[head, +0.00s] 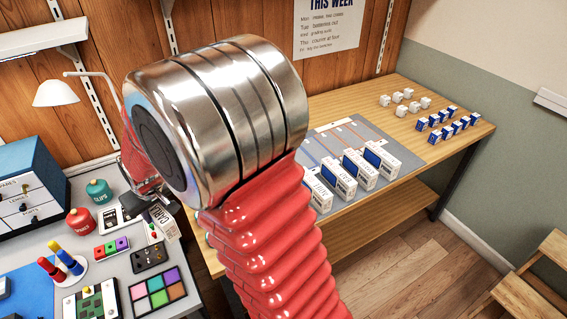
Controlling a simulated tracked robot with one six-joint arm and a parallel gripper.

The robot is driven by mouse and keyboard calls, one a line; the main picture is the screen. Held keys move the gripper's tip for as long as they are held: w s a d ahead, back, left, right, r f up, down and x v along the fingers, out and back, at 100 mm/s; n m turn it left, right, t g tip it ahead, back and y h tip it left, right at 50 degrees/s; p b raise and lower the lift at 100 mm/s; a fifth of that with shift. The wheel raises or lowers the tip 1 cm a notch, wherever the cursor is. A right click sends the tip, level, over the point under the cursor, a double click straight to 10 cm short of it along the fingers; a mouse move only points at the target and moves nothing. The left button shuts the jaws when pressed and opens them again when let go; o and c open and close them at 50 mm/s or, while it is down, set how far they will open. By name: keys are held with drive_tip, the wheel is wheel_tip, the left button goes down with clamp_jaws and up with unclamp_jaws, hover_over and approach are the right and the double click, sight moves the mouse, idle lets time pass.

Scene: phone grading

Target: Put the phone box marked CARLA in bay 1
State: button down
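Several white phone boxes with blue faces (358,170) stand in a row along the front of a grey mat (408,152) on the wooden table. Their side lettering is too small to read, so I cannot tell which is CARLA. Thin coloured lines divide the mat behind them into lanes; bay numbers are not legible. My gripper (146,208) is at the left, over the grey bench, partly hidden behind my arm. A white printed item (165,222) shows right by it; I cannot tell whether it is held. My arm hides the mat's left part.
Small white boxes (404,97) and blue-and-white boxes (448,123) stand at the wooden table's right end. The grey bench holds red (80,222) and green (98,191) jars, a colour palette (158,291), a drawer unit (25,190) and a lamp (55,93). The mat's middle lanes look clear.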

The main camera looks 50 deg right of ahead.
drive_tip(key=shift+w, duration=0.2)
drive_tip(key=shift+d, duration=0.1)
drive_tip(key=shift+w+d, duration=0.3)
drive_tip(key=shift+d, duration=0.2)
drive_tip(key=w+d+m, duration=0.1)
drive_tip(key=w+d, duration=0.1)
drive_tip(key=d, duration=0.9)
drive_tip(key=w+d+m, duration=0.1)
drive_tip(key=w+d, duration=0.2)
drive_tip(key=d, duration=0.9)
drive_tip(key=s+d, duration=0.2)
drive_tip(key=d, duration=1)
drive_tip(key=s+d+r+m+h, duration=0.1)
drive_tip(key=s+d, duration=0.2)
drive_tip(key=d, duration=0.9)
drive_tip(key=shift+s+m, duration=0.25)
drive_tip(key=shift+m, duration=0.05)
drive_tip(key=shift+a, duration=0.1)
drive_tip(key=shift+f, duration=3.15)
